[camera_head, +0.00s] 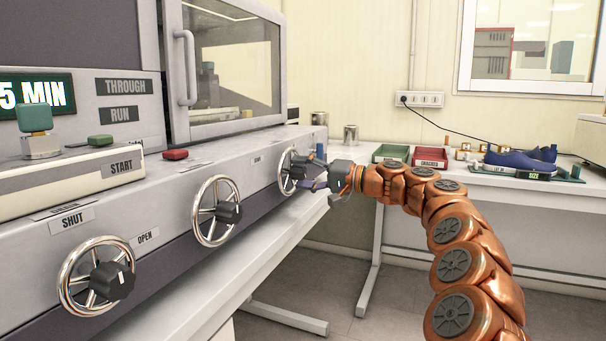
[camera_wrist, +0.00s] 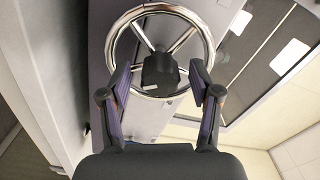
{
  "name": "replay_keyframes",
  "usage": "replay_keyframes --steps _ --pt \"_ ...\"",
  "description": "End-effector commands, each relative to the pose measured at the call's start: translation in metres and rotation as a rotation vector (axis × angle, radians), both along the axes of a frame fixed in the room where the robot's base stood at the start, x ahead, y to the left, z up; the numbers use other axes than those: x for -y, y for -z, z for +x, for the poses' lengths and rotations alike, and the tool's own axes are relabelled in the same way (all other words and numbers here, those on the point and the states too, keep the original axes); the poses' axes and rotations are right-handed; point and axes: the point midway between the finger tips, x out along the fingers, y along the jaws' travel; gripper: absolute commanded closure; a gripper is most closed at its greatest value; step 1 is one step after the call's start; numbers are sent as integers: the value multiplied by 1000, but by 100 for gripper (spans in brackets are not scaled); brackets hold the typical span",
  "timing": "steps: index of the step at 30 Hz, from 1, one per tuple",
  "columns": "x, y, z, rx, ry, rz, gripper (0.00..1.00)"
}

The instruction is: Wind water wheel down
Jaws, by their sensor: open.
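Three chrome handwheels with black hubs sit along the front of the grey machine: a near wheel (camera_head: 72,275), a middle wheel (camera_head: 198,225) and a far wheel (camera_head: 281,171). No label I can read names the water wheel. My gripper (camera_head: 312,172) is at the far wheel, its fingers partly overlapping it. In the wrist view, my gripper (camera_wrist: 158,78) is open, with one finger on each side of the wheel's black hub (camera_wrist: 160,70). The chrome rim (camera_wrist: 207,35) shows whole around the hub except near the fingers. I cannot tell whether the fingers touch it.
The near wheel has SHUT (camera_head: 72,220) and OPEN (camera_head: 146,237) labels. A red button (camera_head: 175,155) and a START box (camera_head: 70,175) sit on the machine's top. A back table holds a green tray (camera_head: 391,153), a red tray (camera_head: 430,157) and a blue shoe (camera_head: 520,160).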

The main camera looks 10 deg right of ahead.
Motion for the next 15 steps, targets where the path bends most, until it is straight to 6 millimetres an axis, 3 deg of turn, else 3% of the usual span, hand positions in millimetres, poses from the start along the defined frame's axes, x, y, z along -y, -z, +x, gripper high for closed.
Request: replay_keyframes --steps 8,15 --pt "11 -1 -7 1 2 1 37" --pt "46 0 -32 1 5 1 37"
